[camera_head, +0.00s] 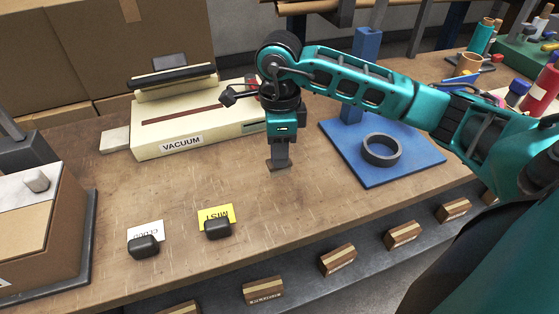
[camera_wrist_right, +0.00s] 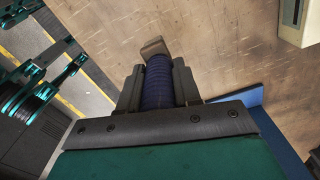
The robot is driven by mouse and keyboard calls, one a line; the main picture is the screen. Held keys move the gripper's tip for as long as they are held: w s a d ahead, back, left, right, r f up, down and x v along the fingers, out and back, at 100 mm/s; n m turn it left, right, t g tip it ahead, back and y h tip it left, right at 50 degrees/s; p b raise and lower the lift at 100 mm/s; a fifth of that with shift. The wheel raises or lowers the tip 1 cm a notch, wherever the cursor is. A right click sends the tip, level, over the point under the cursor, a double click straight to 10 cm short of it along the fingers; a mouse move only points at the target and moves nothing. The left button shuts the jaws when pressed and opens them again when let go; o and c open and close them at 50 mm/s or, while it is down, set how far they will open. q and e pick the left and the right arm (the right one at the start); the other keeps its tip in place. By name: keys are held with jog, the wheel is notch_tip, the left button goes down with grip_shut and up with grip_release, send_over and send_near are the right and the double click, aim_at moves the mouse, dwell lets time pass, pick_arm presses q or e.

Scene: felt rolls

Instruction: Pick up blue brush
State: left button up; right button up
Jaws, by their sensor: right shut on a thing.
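My right gripper (camera_head: 279,140) points down over the middle of the wooden table, in front of the cream vacuum machine. It is shut on a dark blue, ribbed cylinder, which I take for the blue brush (camera_wrist_right: 159,82). In the right wrist view the ribbed part sits between the two fingers, and a grey-brown block end sticks out beyond them. In the head view only that lower end shows, just under the fingers; I cannot tell whether it touches the table.
The vacuum machine (camera_head: 180,124) stands behind. A blue base (camera_head: 410,170) with a post and a dark ring (camera_head: 382,150) lies to the right. Two dark blocks (camera_head: 143,246) (camera_head: 217,228) with label cards are at the front left. The table between is bare.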

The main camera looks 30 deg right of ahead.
notch_tip(320, 180, up, 15)
jog(key=shift+f+p, duration=0.1)
jog(key=shift+p, duration=0.7)
dwell(1.3)
